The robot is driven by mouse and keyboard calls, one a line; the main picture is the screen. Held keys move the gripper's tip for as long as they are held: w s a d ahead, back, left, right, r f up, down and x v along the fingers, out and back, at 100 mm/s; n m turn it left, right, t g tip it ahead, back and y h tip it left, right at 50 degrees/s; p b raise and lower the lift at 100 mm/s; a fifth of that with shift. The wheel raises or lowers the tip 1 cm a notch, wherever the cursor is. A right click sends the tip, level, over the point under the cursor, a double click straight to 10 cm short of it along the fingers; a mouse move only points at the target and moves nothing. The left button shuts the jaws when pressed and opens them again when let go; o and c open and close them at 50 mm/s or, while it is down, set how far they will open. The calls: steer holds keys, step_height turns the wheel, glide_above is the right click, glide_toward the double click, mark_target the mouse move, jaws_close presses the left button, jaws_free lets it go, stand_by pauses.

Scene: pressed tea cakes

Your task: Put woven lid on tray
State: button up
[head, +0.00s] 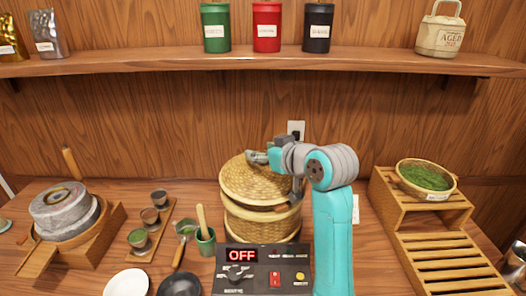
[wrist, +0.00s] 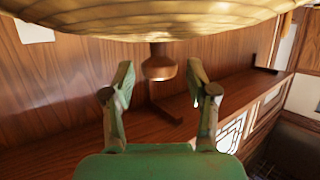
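The round woven lid (head: 250,187) is at the top of the woven steamer stack (head: 262,225) in the head view, and looks tilted. I cannot tell whether it rests fully on the stack. My gripper (head: 258,157) is over the lid's far part. In the wrist view, the lid's woven surface (wrist: 150,18) fills the top edge, with its wooden knob (wrist: 160,66) between my spread fingers. Gaps show on both sides of the knob. A round woven tray (head: 412,170) of green leaves sits on the wooden rack at right; which tray is the task's is unclear.
A control box (head: 262,270) reading OFF stands in front of the stack. A green cup (head: 205,241) and small bowls are to its left, with a stone mill (head: 64,210) farther left. The slatted rack (head: 450,262) is at right. A shelf (head: 150,62) runs above.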

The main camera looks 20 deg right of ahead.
steer(key=shift+r, duration=0.45)
steer(key=v, duration=1.2)
steer(key=shift+s+r, duration=0.1)
